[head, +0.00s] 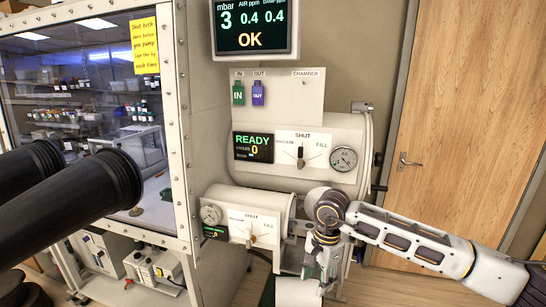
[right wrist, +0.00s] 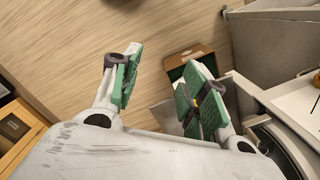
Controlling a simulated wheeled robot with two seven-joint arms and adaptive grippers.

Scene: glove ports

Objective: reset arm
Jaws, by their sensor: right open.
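My right arm comes in from the right edge in the head view, and its gripper (head: 327,262) hangs in front of the lower small chamber (head: 258,208). In the right wrist view the two green-padded fingers of the right gripper (right wrist: 163,72) are spread apart with nothing held between them. My left gripper is in neither view.
The glove box (head: 184,120) with black glove sleeves (head: 85,195) fills the left. The upper chamber (head: 340,130) reads READY, below a monitor (head: 252,27) reading OK. A wooden door (head: 450,110) stands right. A brown box (right wrist: 186,58) lies beyond the fingers, near wooden floor (right wrist: 60,40).

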